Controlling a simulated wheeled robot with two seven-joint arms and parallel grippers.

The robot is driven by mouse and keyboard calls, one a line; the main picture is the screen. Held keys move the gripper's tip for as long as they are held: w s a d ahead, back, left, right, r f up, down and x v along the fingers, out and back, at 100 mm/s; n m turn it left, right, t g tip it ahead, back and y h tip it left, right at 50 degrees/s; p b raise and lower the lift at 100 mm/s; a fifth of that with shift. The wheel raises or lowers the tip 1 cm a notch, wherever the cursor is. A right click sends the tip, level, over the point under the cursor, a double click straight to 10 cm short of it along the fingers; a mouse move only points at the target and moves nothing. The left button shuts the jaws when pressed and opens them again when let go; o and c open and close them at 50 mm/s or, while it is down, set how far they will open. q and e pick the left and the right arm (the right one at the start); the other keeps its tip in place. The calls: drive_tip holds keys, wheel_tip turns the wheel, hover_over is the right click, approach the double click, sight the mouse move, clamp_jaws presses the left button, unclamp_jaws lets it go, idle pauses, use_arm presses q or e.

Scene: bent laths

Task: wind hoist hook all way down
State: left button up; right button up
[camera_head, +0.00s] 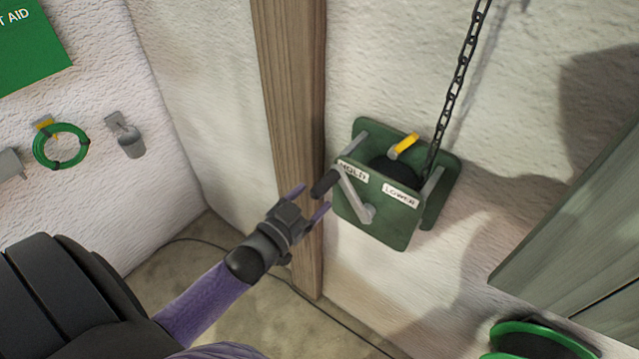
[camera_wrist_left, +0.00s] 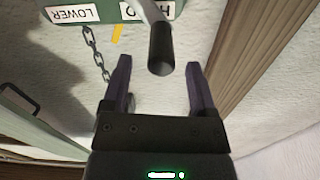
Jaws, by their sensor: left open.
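The green hoist winch (camera_head: 385,218) is fixed to the wall right of a wooden post. Its front plate has HOLD and LOWER labels. A grey crank arm (camera_head: 354,193) runs up and left from its hub to a black handle grip (camera_head: 325,183). A yellow lever (camera_head: 406,144) sits on top, and a dark chain (camera_head: 458,85) rises from the winch. The hook is not in view. My left gripper (camera_head: 308,200) is open at the black handle. In the left wrist view the handle (camera_wrist_left: 160,50) lies between and just beyond the open fingertips. My right gripper is not in view.
A wooden post (camera_head: 290,120) stands just behind my left gripper. A grey-green cabinet (camera_head: 580,230) juts in at the right, above a green round object (camera_head: 530,342). A green hose coil (camera_head: 61,146) and small cup (camera_head: 130,142) hang on the left wall. A cable lies on the floor.

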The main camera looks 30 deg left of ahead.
use_arm(q)
drive_tip(key=w, duration=0.3)
drive_tip(key=shift+w+d, duration=0.15)
drive_tip(key=shift+w, duration=0.4)
clamp_jaws()
idle(0.9)
